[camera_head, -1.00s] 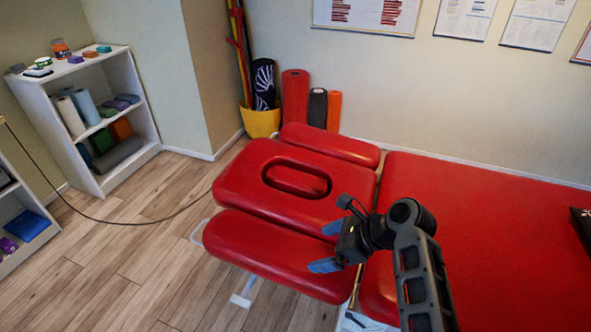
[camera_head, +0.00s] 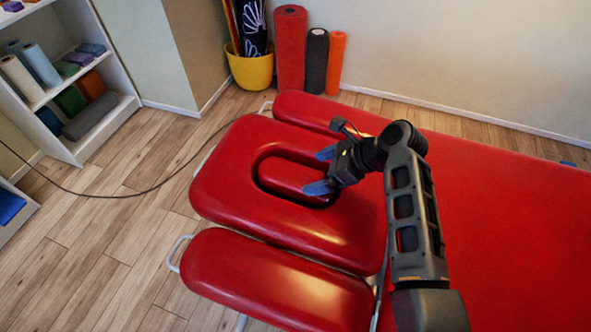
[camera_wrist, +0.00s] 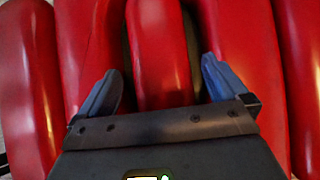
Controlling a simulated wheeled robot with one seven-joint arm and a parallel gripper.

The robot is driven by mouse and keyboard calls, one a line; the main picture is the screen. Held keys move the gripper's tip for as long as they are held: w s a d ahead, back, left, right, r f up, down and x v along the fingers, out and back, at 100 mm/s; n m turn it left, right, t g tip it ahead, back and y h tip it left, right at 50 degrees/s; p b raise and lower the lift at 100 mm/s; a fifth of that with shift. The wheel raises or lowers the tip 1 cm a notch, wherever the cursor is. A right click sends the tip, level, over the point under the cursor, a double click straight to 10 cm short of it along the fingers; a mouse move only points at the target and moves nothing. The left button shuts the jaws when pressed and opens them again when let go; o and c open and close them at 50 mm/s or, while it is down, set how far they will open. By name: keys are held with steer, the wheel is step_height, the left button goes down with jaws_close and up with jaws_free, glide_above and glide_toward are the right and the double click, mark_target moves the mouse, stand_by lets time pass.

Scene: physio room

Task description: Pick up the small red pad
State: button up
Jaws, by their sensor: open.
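The small red pad (camera_head: 285,176) is a rounded, elongated piece lying in the oval opening of the red headrest section (camera_head: 225,190) of the treatment table. My gripper (camera_head: 321,170) is open above the right end of this pad, with its blue fingers pointing left. In the wrist view the small red pad (camera_wrist: 158,45) runs between the two spread fingers of my gripper (camera_wrist: 160,72). A gap shows between the pad and each finger. The pad's near end is hidden behind the gripper body in the wrist view.
Red side cushions (camera_head: 270,278) flank the headrest, and the wide table top (camera_head: 500,220) lies to the right. Rolled mats (camera_head: 290,48) and a yellow pot (camera_head: 250,68) stand by the wall. A white shelf (camera_head: 75,140) is at the left. The wood floor between is mostly clear, crossed by a cable.

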mark_target(300, 176)
steer(key=x, duration=0.7)
steer(key=shift+a+r, duration=0.1)
steer(key=shift+a, duration=0.3)
steer(key=shift+c, duration=0.2)
steer(key=c, duration=0.8)
